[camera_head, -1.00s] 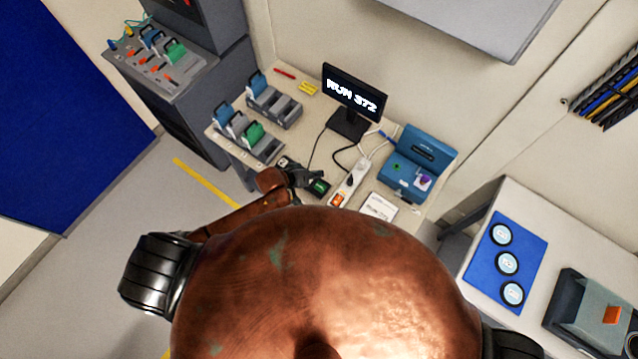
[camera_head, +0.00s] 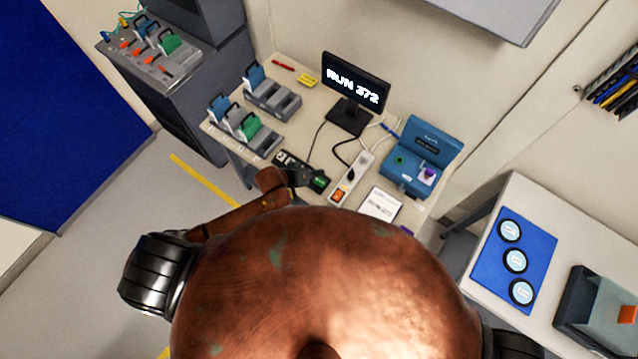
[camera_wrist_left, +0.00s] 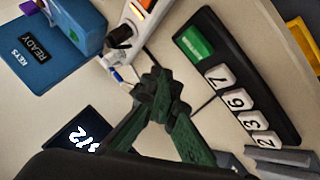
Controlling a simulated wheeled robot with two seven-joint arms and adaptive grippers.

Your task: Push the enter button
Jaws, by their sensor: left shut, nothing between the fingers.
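The keypad (camera_wrist_left: 240,85) is a dark bar with a row of white number keys and one green key (camera_wrist_left: 195,43) at its end, which looks like the enter button. In the head view the keypad (camera_head: 284,158) lies on the table, partly hidden by my gripper, with its green key (camera_head: 319,182) visible. My left gripper (camera_wrist_left: 155,88) is shut and empty, beside the green-key end of the keypad in the wrist view. It appears apart from the key. In the head view the left gripper (camera_head: 303,177) is at the table's front. My right gripper is not in view.
A power strip (camera_head: 351,180) with an orange switch lies right of the keypad. A monitor (camera_head: 354,82) reading RUN 372 stands behind. A blue open box (camera_head: 420,155), a white card (camera_head: 380,204) and grey holders (camera_head: 272,100) also occupy the table.

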